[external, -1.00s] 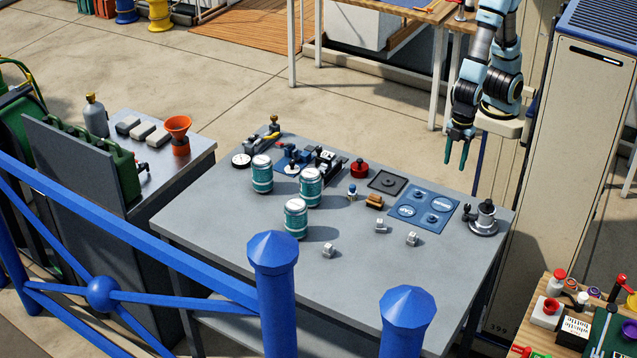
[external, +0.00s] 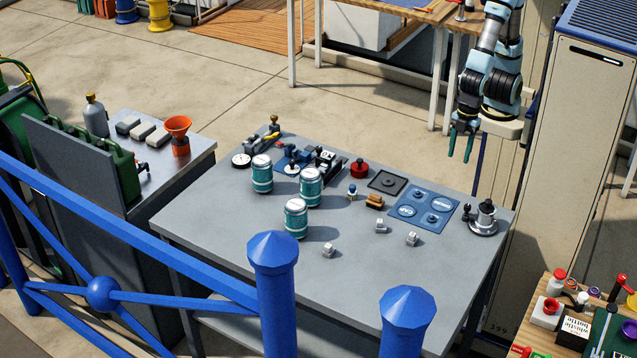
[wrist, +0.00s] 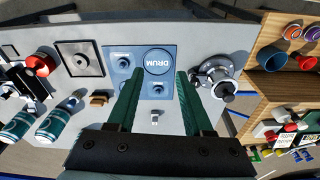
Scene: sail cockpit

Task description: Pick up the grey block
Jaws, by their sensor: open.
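Several small pale grey blocks sit apart on the front of the grey table (external: 225,247): one at the left (external: 328,251), one in the middle (external: 380,226) and one at the right (external: 412,239). I cannot tell which one the task means. My gripper (external: 460,157) hangs high beyond the table's back right edge, fingers pointing down, open and empty. In the wrist view a small grey block (wrist: 155,115) shows between the green fingers of my gripper (wrist: 160,78), well below them; the gripper body may hide the others.
A blue panel (external: 423,208), a silver winch (external: 484,218), a black square plate (external: 387,182) and a brown wooden piece (external: 374,202) lie behind the blocks. Teal cans (external: 296,219) stand left. Blue railing posts (external: 273,290) stand in front.

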